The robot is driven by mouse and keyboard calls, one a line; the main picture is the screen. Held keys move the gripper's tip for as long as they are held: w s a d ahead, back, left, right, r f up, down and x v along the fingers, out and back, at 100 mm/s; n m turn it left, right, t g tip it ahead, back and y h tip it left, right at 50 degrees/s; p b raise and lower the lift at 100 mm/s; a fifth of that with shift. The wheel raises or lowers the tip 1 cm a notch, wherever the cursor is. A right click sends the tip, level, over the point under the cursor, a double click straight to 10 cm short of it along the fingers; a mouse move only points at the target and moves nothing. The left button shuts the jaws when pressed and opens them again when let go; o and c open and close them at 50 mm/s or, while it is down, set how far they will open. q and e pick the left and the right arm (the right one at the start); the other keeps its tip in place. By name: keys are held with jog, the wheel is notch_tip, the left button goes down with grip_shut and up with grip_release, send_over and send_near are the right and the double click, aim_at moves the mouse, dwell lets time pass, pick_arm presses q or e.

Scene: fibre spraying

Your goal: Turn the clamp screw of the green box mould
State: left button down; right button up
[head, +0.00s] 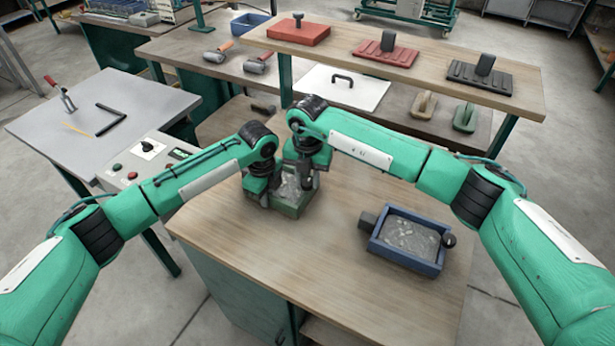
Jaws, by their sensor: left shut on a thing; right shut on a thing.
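The green box mould (284,207) stands on the wooden bench, holding a grey, rough-looking filling. My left gripper (257,192) is at the mould's left side, shut on that side of it. My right gripper (307,184) is at the mould's right side, shut on the clamp screw there. The screw itself is mostly hidden by the gripper, and both fingertips are hard to make out. The two wrists are close together above the mould.
A blue box mould (408,240) with a black knob (449,240) stands to the right on the bench. A control box (150,158) is at the left. A raised shelf (440,60) behind holds red and black tools.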

aim_at(307, 181)
jog(key=shift+r, duration=0.1)
jog(key=o, duration=1)
notch_tip(307, 181, up, 12)
jog(key=shift+f, duration=0.1)
pick_arm(q)
jog(key=c, duration=1.4)
grip_release()
